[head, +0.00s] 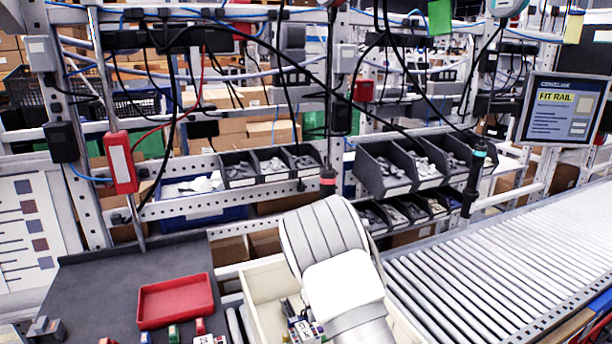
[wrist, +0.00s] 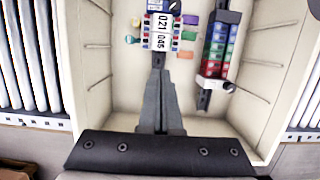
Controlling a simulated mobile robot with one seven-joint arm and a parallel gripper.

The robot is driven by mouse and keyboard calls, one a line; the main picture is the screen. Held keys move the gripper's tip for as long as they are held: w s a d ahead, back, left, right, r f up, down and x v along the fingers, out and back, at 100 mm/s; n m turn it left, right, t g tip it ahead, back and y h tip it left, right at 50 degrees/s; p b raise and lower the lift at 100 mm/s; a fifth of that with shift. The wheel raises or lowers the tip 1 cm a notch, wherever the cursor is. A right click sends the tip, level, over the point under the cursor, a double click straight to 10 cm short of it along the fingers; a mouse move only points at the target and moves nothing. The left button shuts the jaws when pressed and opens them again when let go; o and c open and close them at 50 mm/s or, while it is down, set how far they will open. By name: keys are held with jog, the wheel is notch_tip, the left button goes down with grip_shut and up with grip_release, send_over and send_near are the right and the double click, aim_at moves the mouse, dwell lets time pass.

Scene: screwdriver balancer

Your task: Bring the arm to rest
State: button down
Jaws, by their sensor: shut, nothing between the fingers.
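My arm (head: 335,240) reaches down over a cream bin (head: 262,285) in the head view and hides my gripper there. In the wrist view my gripper (wrist: 159,72) is shut and empty, its dark fingers pointing into the cream bin (wrist: 95,85). Its tips show just below a block with white number labels (wrist: 162,32); I cannot tell whether they touch. To the right lies a dark rail piece with red, green and blue parts (wrist: 216,50). Part of the bin's contents also shows in the head view (head: 300,322).
A red tray (head: 175,300) sits on the dark bench left of the bin. A roller conveyor (head: 510,260) runs on the right. A screen reading "FIT RAIL" (head: 563,110) stands above it. Hanging tools (head: 475,180), cables and dark part bins (head: 385,168) line the frame behind.

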jog(key=s+d+r+n+y, duration=0.1)
jog(key=s+d+r+n, duration=0.1)
jog(key=s+r+n, duration=0.45)
jog(key=s+d+r+n+t+b, duration=0.1)
jog(key=s+d+r+n, duration=0.2)
jog(key=r, duration=0.7)
jog(key=s+r+n+y, duration=0.1)
jog(key=s+r+n, duration=0.45)
jog(key=r, duration=0.25)
jog(key=s+d+r+n+t+h, duration=0.1)
jog(key=s+d+r+n, duration=0.1)
jog(key=s+n, duration=0.6)
jog(key=s+d+r+n+t+h+b, duration=0.1)
jog(key=s+d+r+n+h, duration=0.1)
jog(key=s+d+n, duration=0.3)
jog(key=s+n, duration=0.3)
jog(key=s, duration=0.4)
jog(key=shift+r+b, duration=0.2)
jog(key=shift+b, duration=0.1)
